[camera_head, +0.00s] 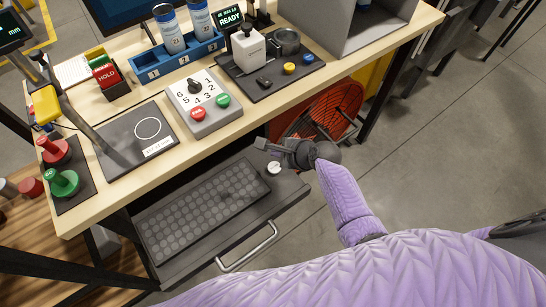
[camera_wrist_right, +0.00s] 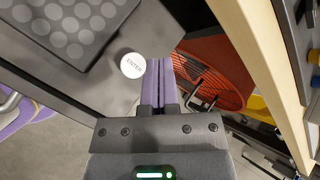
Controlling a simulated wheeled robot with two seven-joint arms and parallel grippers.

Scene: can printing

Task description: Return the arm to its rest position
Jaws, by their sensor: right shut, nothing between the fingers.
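My right gripper (camera_head: 262,146) is in front of the table, above the right part of the open drawer. In the right wrist view its fingers (camera_wrist_right: 159,82) are together with nothing between them. A round white ENTER button (camera_wrist_right: 131,65) sits just left of the fingertips in that view. The button also shows in the head view (camera_head: 274,167), just below the gripper. My right arm, in a purple sleeve, comes in from the lower right. My left gripper does not show.
The pulled-out drawer (camera_head: 290,190) holds a dark keypad (camera_head: 203,208) and has a metal handle (camera_head: 248,247). The table (camera_head: 237,128) carries a dial box (camera_head: 198,103), a blue can rack (camera_head: 178,57) and stamps (camera_head: 62,182). A red fan (camera_head: 325,112) stands under it.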

